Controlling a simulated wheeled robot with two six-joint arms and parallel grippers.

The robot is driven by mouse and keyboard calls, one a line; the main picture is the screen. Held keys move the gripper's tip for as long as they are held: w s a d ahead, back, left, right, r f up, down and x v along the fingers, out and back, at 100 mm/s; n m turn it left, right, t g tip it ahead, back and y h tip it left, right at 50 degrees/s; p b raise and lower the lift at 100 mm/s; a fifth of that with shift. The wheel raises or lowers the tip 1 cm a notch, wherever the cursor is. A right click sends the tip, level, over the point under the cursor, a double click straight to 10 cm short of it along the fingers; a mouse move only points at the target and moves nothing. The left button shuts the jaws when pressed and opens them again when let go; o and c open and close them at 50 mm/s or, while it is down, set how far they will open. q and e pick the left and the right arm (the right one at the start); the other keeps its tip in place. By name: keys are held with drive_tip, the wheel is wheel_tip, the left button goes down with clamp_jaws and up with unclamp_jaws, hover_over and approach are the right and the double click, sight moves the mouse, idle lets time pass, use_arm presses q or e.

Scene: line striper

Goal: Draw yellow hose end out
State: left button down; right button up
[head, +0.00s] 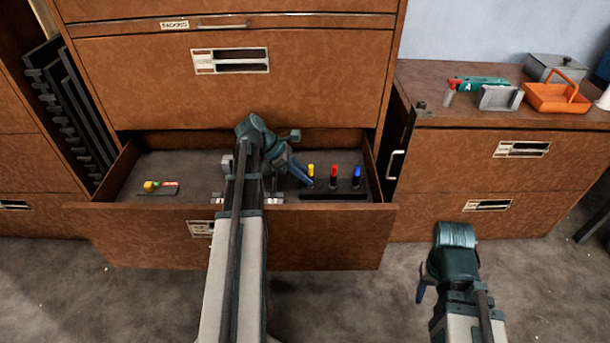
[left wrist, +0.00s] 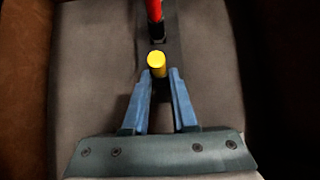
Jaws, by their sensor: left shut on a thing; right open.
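The yellow hose end (head: 311,170) stands upright at the left of a short row in the open drawer, with a yellow top and a dark lower part. It also shows in the left wrist view (left wrist: 157,64). My left gripper (head: 308,184) reaches down into the drawer and is shut on the hose end, one blue finger on each side in the left wrist view (left wrist: 160,80). The hose end's lower part is partly hidden by the fingers. My right gripper (head: 420,292) is open and empty, low in front of the right cabinet.
A red-topped piece (head: 333,171) and a blue-topped piece (head: 356,172) stand just right of the yellow one. A small yellow and red item (head: 160,186) lies at the drawer's left. The drawer front (head: 330,238) and side walls enclose the space. An orange caddy (head: 556,97) stands on the right cabinet.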

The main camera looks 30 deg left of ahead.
sight(310, 166)
use_arm(q)
drive_tip(key=shift+r+p, duration=0.75)
drive_tip(key=shift+p, duration=0.05)
drive_tip(key=shift+r+p, duration=1.85)
drive_tip(key=shift+r, duration=0.05)
